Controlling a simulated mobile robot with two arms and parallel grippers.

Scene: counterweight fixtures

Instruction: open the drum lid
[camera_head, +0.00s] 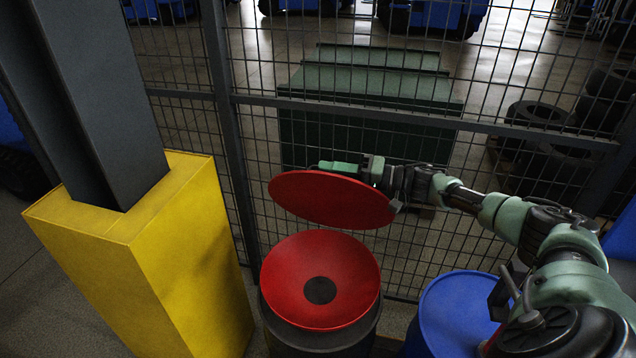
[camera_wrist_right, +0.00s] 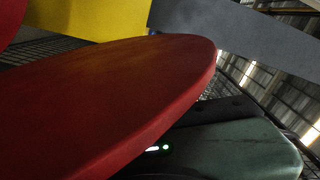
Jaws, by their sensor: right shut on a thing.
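A dark drum (camera_head: 318,345) stands at the bottom middle of the head view. Its top is a red funnel (camera_head: 345,262) with a dark round hole in the middle. The round red lid (camera_head: 325,202) is raised and tilted above and behind the funnel, apart from its front part, so the drum stands open. My right gripper (camera_head: 352,169) is shut on the lid at its far upper edge. In the right wrist view the lid (camera_wrist_right: 110,95) fills much of the picture, with a green gripper finger (camera_wrist_right: 240,150) along it. Whether a hinge joins lid and drum is hidden. My left gripper is out of view.
A yellow guard (camera_head: 180,265) around a grey post (camera_head: 105,95) stands close on the left. A blue drum (camera_head: 450,310) stands to the right, under my right arm. A wire mesh fence (camera_head: 350,110) runs behind the drums, with a green container (camera_head: 370,95) and tires (camera_head: 540,112) beyond it.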

